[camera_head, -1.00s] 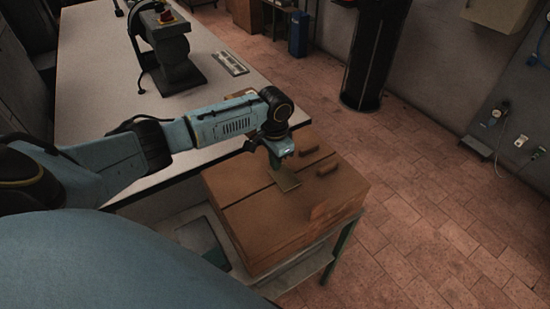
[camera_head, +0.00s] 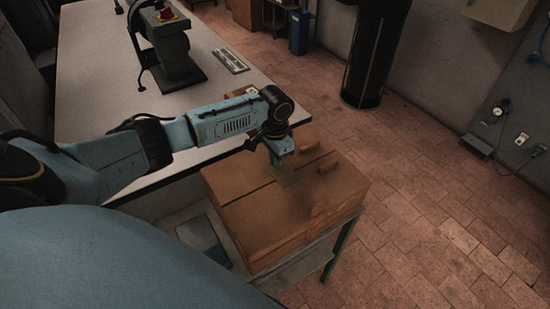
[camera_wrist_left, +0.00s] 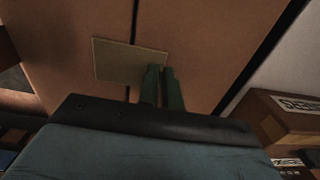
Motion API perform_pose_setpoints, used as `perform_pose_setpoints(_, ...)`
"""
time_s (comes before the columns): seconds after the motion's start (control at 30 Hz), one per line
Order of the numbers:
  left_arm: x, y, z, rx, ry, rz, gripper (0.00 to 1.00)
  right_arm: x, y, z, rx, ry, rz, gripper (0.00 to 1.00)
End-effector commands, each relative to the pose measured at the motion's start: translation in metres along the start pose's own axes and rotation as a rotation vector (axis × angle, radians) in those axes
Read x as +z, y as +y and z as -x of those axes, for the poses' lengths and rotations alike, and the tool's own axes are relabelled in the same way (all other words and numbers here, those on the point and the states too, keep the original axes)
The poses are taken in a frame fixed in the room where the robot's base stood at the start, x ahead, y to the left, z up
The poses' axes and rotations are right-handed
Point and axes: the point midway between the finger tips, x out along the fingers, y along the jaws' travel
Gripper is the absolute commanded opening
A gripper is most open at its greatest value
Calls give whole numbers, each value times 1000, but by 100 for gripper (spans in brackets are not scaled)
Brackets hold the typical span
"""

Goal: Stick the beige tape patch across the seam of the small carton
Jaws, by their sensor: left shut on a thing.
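The small brown carton (camera_head: 245,220) stands below my left arm, with a dark seam running across its top. In the left wrist view the seam on the carton (camera_wrist_left: 190,25) runs up the picture. The beige tape patch (camera_wrist_left: 118,60) lies across the line of that seam, its right end at my left gripper's fingertips (camera_wrist_left: 161,72). My left gripper (camera_head: 283,178) is shut on the patch, pointing down over the carton top. I cannot tell whether the patch touches the carton. In the head view the patch is blurred and hard to make out. My right gripper is out of view.
Small brown blocks (camera_head: 328,165) show on the carton's far side. A long pale table (camera_head: 100,95) with a dark machine (camera_head: 170,60) stands behind. A box with lettering (camera_wrist_left: 285,118) shows at right in the wrist view. Open tiled floor (camera_head: 440,220) lies to the right.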

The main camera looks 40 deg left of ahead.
Motion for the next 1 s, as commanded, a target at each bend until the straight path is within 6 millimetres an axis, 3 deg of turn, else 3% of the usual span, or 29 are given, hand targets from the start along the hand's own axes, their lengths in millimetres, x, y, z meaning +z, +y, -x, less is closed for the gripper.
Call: perform_pose_setpoints(1.0, 1, 1, -3, 2, -3, 0, 0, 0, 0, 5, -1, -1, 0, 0)
